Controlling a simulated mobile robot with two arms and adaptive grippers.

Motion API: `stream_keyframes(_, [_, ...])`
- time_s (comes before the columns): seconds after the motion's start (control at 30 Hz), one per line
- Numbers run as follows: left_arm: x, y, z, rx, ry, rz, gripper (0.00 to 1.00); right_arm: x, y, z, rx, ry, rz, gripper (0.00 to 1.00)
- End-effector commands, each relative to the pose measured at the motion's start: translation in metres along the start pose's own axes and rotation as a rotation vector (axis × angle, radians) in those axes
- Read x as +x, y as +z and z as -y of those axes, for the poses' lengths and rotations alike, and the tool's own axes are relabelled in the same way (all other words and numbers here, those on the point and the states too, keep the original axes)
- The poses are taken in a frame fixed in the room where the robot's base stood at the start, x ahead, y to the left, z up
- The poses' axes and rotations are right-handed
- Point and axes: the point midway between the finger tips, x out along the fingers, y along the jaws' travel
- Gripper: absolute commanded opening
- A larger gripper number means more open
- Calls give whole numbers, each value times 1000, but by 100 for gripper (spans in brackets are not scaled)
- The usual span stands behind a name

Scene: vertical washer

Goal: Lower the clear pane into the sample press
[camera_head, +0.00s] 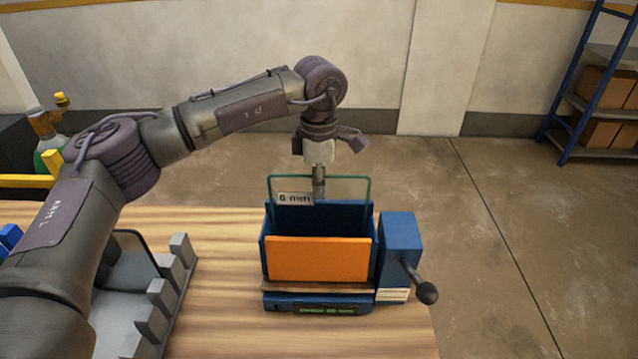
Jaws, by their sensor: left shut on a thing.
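The clear pane (345,188) has a green edge and a "6 mm" label. My left gripper (318,183) is shut on its upper edge and holds it upright from above. The sample press (268,250) is blue with an orange front plate (318,260) and stands on the table. The pane overlaps the opening behind the orange plate. Its top stands above the press, and its lower edge is hidden by the orange plate, so I cannot tell how deep it sits. My right gripper is not in view.
A blue box with a black-knobbed lever (426,293) is on the press's right side. A grey slotted rack (160,300) with a dark pane (132,258) stands at left on the wooden table (225,270). Bare tabletop lies between rack and press.

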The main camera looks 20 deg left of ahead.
Motion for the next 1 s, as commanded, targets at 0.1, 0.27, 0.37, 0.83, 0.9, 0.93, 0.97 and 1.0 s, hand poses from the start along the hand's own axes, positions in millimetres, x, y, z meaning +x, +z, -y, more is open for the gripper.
stream_keyframes(0.1, [-2,0,0,0,2,2,0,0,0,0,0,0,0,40])
stream_keyframes(0.27, [-2,0,0,0,2,2,26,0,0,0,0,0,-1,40])
stream_keyframes(0.37, [-2,0,0,0,1,2,35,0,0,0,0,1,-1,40])
stream_keyframes(0.83, [0,0,0,0,-1,0,35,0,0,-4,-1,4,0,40])
stream_keyframes(0.9, [0,0,0,0,-1,0,35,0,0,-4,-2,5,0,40])
stream_keyframes(0.93, [0,0,0,0,-1,0,35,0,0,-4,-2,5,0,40])
stream_keyframes(0.97, [0,0,0,0,-1,0,35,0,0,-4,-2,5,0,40])
stream_keyframes(1.0, [0,0,0,0,0,0,35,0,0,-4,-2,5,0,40])
